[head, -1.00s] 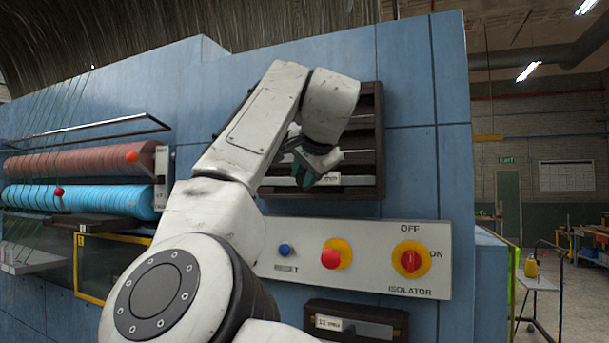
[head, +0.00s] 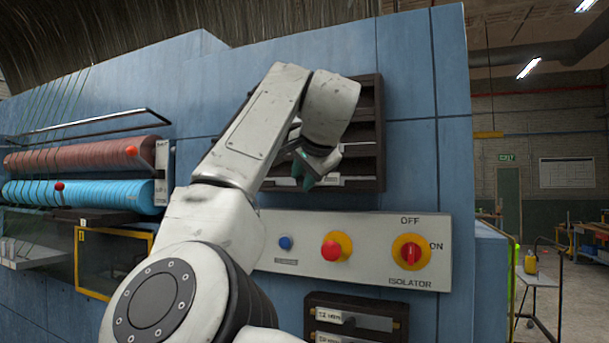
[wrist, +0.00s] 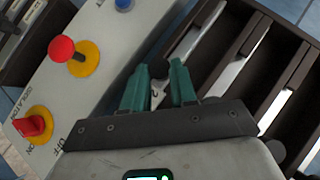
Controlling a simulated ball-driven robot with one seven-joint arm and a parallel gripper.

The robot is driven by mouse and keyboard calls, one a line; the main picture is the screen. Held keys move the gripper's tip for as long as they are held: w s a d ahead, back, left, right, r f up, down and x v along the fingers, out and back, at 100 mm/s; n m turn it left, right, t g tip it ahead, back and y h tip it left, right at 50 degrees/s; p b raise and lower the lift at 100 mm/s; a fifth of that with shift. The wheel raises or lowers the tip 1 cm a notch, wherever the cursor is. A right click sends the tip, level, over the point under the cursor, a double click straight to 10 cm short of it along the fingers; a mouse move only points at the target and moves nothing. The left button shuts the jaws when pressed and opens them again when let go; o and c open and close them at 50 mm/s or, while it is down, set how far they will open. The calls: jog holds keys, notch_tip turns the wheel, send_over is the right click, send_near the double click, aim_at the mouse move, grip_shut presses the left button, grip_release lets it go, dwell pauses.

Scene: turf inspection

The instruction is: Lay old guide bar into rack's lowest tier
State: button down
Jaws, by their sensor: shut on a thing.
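The dark rack (head: 378,130) is set in the blue machine wall, with several tiers, some holding pale bars. My gripper (head: 303,177) is at its lower left, and my arm hides much of the rack's left side. In the wrist view my green-tipped gripper (wrist: 161,82) is shut on the guide bar, whose white label (wrist: 157,97) shows between the fingers. A pale bar (head: 357,181) also shows along the lowest tier in the head view. I cannot tell whether it is the held one or whether that rests on the tier.
Below the rack is a grey control panel (head: 373,230) with a blue button (head: 285,242), a red push button (head: 331,250) and a red isolator knob (head: 410,252). A dark holder (head: 358,311) with labelled bars is below it. Red and blue rolls (head: 85,193) are at left.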

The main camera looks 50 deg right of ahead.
jog(key=shift+f, duration=0.1)
jog(key=c, duration=0.8)
grip_release()
jog(key=b+v, duration=0.3)
jog(key=v, duration=0.7)
jog(key=shift+s+a+r, duration=0.25)
